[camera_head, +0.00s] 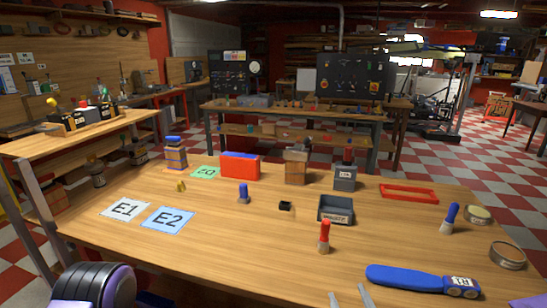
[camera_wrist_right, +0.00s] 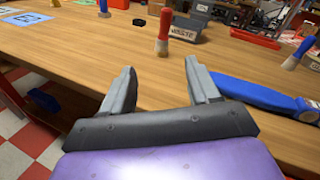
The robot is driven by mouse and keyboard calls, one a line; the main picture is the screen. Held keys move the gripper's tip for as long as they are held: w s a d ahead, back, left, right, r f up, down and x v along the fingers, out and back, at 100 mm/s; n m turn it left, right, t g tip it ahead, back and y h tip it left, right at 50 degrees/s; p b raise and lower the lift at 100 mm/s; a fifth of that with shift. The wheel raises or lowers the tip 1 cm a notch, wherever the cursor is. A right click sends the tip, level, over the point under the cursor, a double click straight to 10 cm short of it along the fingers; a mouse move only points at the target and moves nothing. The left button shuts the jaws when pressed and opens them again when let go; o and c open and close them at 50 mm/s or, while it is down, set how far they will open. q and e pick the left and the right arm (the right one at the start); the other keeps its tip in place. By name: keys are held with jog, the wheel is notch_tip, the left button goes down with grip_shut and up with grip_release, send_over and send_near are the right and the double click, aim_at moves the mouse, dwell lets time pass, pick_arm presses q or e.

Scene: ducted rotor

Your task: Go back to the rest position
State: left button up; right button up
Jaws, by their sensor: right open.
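My right gripper (camera_head: 350,296) shows only its two grey fingertips at the bottom edge of the head view, by the table's (camera_head: 250,255) front edge. In the right wrist view the right gripper (camera_wrist_right: 163,75) is open, with nothing between its fingers. A red-handled brush (camera_head: 324,237) stands upright beyond it, apart from the fingers. A blue-handled tool (camera_head: 420,279) lies to its right, also apart; it shows in the wrist view too (camera_wrist_right: 250,94). My left gripper is out of view.
A dark labelled bin (camera_head: 336,210), a red box (camera_head: 240,166), a red frame (camera_head: 409,194) and a blue-and-white brush (camera_head: 450,218) stand or lie on the table. Sheets E1 (camera_head: 125,208) and E2 (camera_head: 167,219) lie at left. The front middle of the table is clear.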

jog(key=s+d+f+n+g, duration=0.1)
jog(key=s+f+n+g, duration=0.35)
jog(key=f+n, duration=0.4)
jog(key=s+d+f+n+g, duration=0.1)
jog(key=s+f+n+g, duration=0.4)
jog(key=f+n, duration=0.4)
jog(key=s+d+f+n+g+h, duration=0.2)
jog(key=s+d+f+n, duration=0.1)
jog(key=s, duration=0.5)
jog(key=s+d+f+n+g+h, duration=0.2)
jog(key=s+d+f+n, duration=0.2)
jog(key=s+d+f, duration=0.2)
jog(key=shift+s+d+f, duration=0.15)
jog(key=shift+s+d, duration=0.85)
jog(key=shift+d, duration=0.2)
